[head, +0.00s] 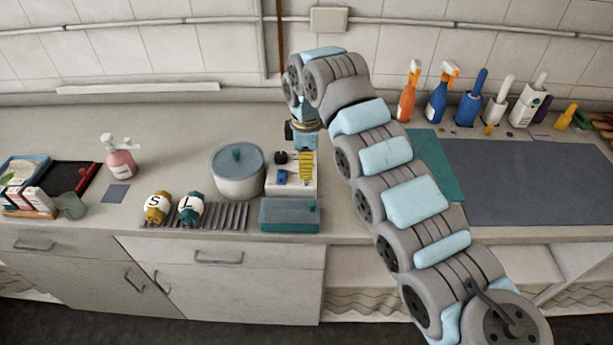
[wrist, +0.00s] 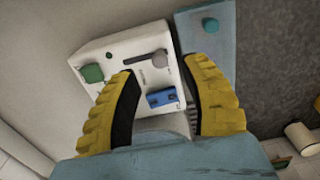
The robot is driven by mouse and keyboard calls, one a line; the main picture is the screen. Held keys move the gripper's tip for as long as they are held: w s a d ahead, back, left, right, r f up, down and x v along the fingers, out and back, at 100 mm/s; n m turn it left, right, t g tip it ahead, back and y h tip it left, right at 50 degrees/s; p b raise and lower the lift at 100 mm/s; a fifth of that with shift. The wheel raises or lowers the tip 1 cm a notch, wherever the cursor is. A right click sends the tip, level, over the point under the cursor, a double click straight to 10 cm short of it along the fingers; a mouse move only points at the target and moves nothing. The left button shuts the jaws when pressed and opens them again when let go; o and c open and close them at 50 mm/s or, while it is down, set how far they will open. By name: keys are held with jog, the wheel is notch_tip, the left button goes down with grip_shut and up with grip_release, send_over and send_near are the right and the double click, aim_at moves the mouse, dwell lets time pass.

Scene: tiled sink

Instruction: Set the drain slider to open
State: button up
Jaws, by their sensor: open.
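A white control box (wrist: 98,48) stands on the counter, also in the head view (head: 291,188). Its top carries a blue block (wrist: 162,98), a grey bar with a dark round end (wrist: 145,59) and a green knob (wrist: 92,73). I cannot tell which of these is the drain slider, and no label is readable. In the head view the blue block (head: 281,177) and a dark knob (head: 281,158) show. My gripper (wrist: 165,70) has yellow ribbed fingers, open and empty, above the box with the blue block between them in the wrist view. In the head view the fingers (head: 306,165) hang over its right part.
Two jars (head: 190,208) stand on a dark rack. Spray bottles (head: 437,95) line the back right. A grey mat (head: 530,185) lies bare.

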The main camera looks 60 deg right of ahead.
jog(key=shift+f+p, duration=0.4)
jog(key=shift+f, duration=2)
grip_shut()
